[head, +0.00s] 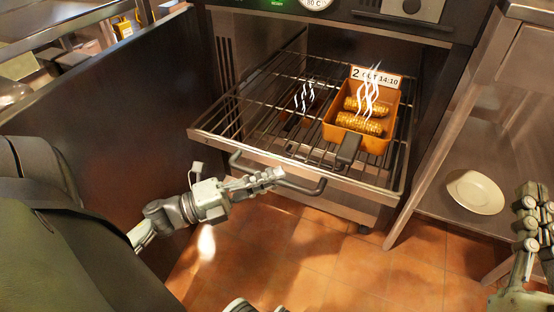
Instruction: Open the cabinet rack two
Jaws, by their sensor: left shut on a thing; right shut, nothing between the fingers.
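The cabinet rack (235,118), a wire shelf with a steel front, is pulled partway out of the cabinet. Its dark bar handle (311,191) runs along the front. My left gripper (276,175) is shut on the handle; its fingers hide part of the bar. An orange pan (384,143) with grilled corn and a dark handle sits on the rack at right, under a floating label reading "2" and "14:10". My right gripper (530,218) is shut and empty at the right edge, away from the rack.
An open cabinet door (110,110) stands on the left. At right, a steel table has a white plate (475,192) on its lower shelf. The tiled floor (300,250) in front of the rack is mostly clear.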

